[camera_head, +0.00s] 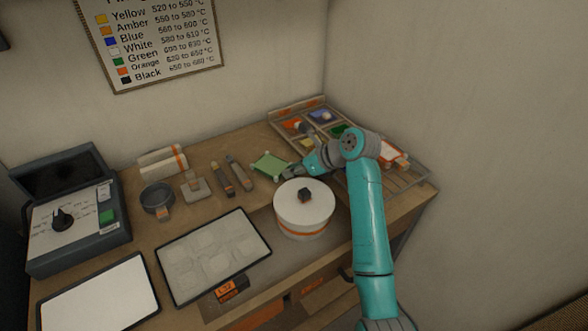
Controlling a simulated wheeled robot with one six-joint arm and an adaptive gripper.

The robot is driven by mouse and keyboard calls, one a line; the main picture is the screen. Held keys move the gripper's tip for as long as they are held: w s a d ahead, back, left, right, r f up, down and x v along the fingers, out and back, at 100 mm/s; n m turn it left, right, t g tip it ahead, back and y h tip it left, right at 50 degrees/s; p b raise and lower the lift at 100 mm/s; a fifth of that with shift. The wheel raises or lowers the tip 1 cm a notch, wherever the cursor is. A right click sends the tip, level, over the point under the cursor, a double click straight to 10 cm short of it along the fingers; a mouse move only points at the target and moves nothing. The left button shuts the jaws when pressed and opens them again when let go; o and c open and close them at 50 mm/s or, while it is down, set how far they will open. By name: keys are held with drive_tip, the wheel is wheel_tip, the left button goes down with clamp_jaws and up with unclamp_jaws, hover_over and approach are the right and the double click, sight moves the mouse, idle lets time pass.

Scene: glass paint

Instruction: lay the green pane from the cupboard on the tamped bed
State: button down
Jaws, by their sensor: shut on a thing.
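A pale green pane (269,165) is at the back middle of the workbench, with small darker corners. My gripper (288,171) is shut on its right edge; the fingertips are small and partly hidden. I cannot tell whether the pane touches the bench. A dark-rimmed tray (213,255) with several pale rounded patches lies at the front middle. A second dark-rimmed tray (100,297) with a smooth white surface lies at the front left. I cannot tell which is the tamped bed. Below the bench front are orange-marked fronts (313,286); I cannot make out a cupboard interior.
A round white kiln-like drum (303,213) with a dark knob stands close to my arm. A rack of coloured pieces (318,119) lies behind. Tools (222,179), a dark bowl (157,197) and a control box (75,228) stand left.

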drive_tip(key=shift+f, duration=0.1)
drive_tip(key=c, duration=0.9)
unclamp_jaws()
drive_tip(key=shift+c, duration=0.2)
drive_tip(key=shift+r, duration=0.2)
drive_tip(key=v, duration=1.2)
drive_tip(key=shift+f, duration=0.1)
drive_tip(key=shift+s, duration=0.1)
